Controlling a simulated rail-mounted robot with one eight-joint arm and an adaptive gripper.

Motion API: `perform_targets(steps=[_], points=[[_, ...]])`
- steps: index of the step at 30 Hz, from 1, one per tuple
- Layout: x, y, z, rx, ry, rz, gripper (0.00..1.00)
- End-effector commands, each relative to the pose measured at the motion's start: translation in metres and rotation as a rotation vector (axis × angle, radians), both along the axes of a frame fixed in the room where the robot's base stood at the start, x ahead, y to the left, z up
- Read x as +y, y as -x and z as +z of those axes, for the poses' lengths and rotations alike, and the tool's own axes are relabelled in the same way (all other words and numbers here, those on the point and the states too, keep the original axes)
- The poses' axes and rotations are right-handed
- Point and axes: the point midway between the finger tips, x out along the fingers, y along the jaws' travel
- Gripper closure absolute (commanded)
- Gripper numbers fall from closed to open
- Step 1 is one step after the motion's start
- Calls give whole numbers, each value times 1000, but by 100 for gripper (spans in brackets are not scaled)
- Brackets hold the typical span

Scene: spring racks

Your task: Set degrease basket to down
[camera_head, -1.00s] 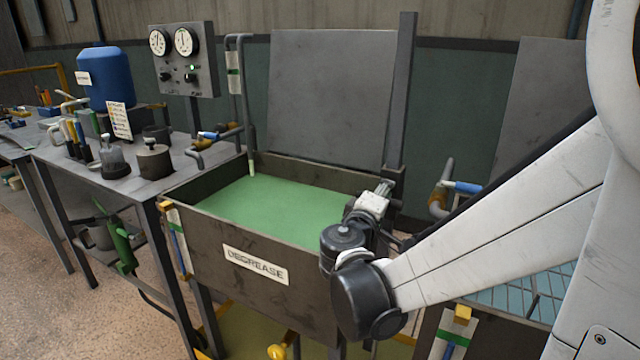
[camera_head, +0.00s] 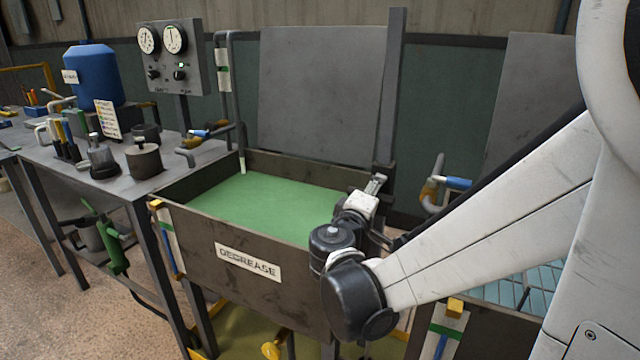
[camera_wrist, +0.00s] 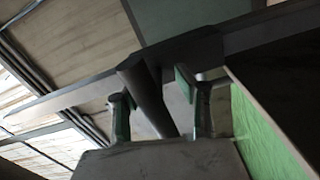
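The tank labelled DEGREASE (camera_head: 190,235) holds green liquid (camera_head: 265,208). I cannot make out a basket in it. A tall grey post (camera_head: 392,85) stands at the tank's back right corner. My gripper (camera_head: 376,183) is at the tank's right end, in front of the post's lower part, and my wrist hides what is there. In the wrist view, my gripper (camera_wrist: 160,105) has its two fingers spread apart. A dark grey bar (camera_wrist: 146,92) runs between them, with gaps visible on both sides. The liquid shows at the right of that view (camera_wrist: 262,135).
A grey panel (camera_head: 320,95) stands behind the tank. A gauge box (camera_head: 172,60) and a bench (camera_head: 60,165) with a blue drum (camera_head: 97,78) are on the left. A pipe with a blue-handled valve (camera_head: 452,183) and another tank with blue mesh (camera_head: 515,290) are on the right.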

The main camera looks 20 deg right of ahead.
Motion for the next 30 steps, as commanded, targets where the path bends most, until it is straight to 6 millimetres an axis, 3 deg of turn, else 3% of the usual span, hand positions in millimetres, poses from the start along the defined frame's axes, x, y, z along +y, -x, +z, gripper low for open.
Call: perform_targets(steps=[17, 30], points=[[71, 60, 0, 0, -1, 6, 68], [86, 74, -1, 0, -1, 1, 68]])
